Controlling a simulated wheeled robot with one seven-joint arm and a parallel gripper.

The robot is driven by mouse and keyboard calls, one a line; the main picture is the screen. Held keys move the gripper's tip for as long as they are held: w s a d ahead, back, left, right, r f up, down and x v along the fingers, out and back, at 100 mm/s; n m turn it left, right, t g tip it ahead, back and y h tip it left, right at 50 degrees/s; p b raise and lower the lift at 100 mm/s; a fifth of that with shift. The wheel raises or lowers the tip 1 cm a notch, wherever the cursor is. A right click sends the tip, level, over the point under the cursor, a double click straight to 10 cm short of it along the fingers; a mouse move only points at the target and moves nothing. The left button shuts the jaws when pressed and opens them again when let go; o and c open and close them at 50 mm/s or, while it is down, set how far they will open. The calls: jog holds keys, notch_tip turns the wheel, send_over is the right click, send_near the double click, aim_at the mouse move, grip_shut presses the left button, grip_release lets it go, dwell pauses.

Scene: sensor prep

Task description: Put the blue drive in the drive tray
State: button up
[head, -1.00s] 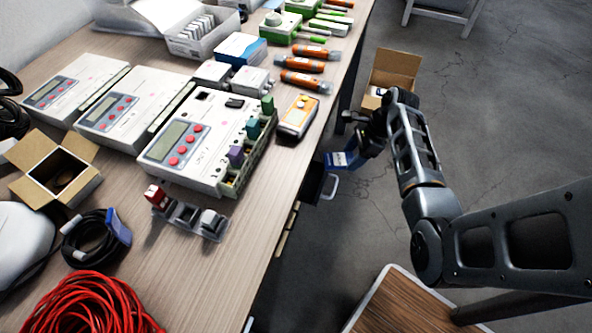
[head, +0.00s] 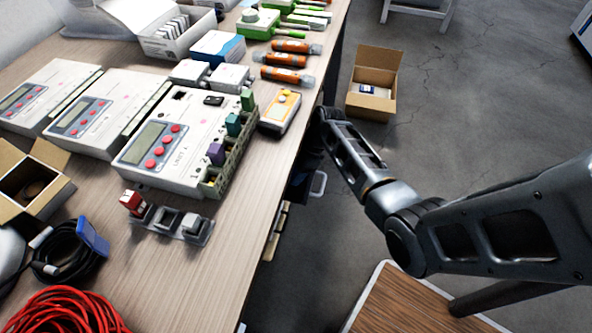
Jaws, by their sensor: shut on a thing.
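The blue drive does not show; a blue piece was at my gripper in the earlier frame. My arm reaches down to the right edge of the table, and its wrist end sits against that edge, low beside the bench. My gripper's fingers and anything in them are hidden there. No drive tray can be clearly made out. A dark box-like thing with a pale handle (head: 319,183) shows just below the table edge, near my wrist, and its inside is hidden.
The wooden table (head: 235,190) carries several meters, an orange handheld (head: 280,110), a slotted grey holder (head: 181,222) with a red block, red cable (head: 65,305) and a blue-ended black cable (head: 60,252). A wooden-topped surface (head: 415,305) is at front.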

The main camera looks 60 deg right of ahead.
jog(key=o, duration=1.1)
jog(key=shift+f, duration=0.1)
